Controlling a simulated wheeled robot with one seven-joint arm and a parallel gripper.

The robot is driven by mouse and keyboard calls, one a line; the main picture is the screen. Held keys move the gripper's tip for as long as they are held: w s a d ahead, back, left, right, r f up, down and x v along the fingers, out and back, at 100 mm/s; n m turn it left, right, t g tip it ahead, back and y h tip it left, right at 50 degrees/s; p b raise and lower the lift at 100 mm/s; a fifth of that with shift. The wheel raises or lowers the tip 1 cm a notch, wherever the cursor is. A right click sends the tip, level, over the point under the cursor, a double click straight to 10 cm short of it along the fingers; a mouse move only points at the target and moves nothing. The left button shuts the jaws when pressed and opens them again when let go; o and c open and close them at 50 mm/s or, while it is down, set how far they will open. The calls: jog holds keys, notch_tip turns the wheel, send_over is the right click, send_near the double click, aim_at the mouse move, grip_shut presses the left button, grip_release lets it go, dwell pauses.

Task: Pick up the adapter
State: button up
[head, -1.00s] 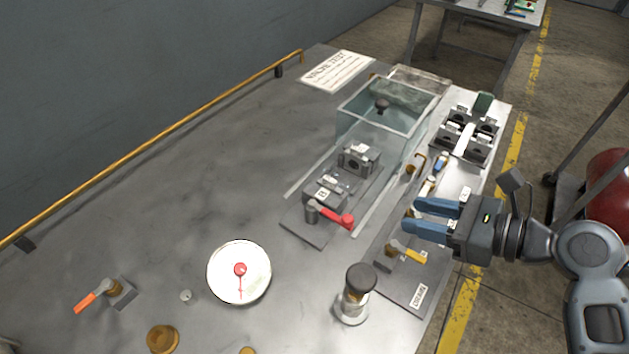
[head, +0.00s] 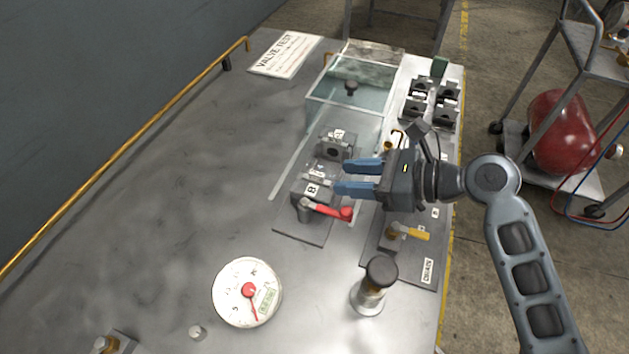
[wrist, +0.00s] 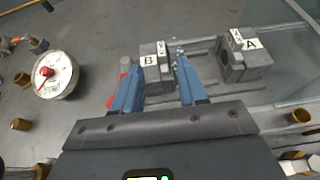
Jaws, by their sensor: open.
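My gripper (head: 342,177) is open with two blue fingers, above the fixture on the bench. Its fingertips point toward the grey block marked B (head: 311,193) and the gap beside block A (head: 335,147). In the wrist view, block B (wrist: 153,68) shows between and beyond the fingers, and block A (wrist: 241,58) is to the right. Nothing is held between the fingers. I cannot tell for certain which part is the adapter. A brass fitting (wrist: 302,115) stands at the right of the wrist view, outside the fingers.
A red-handled lever (head: 328,209) sits by block B. A glass-walled tank (head: 350,100) stands behind the blocks. A dial gauge (head: 247,292) and a black-capped cylinder (head: 375,285) are nearer. A rack of black blocks (head: 431,100) is at the back right. The bench's left side is clear.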

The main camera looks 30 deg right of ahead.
aim_at(321, 174)
jog(key=x, duration=0.5)
jog(key=shift+w+r+p, duration=0.1)
jog(key=shift+w+p, duration=0.1)
jog(key=shift+p, duration=0.1)
grip_shut()
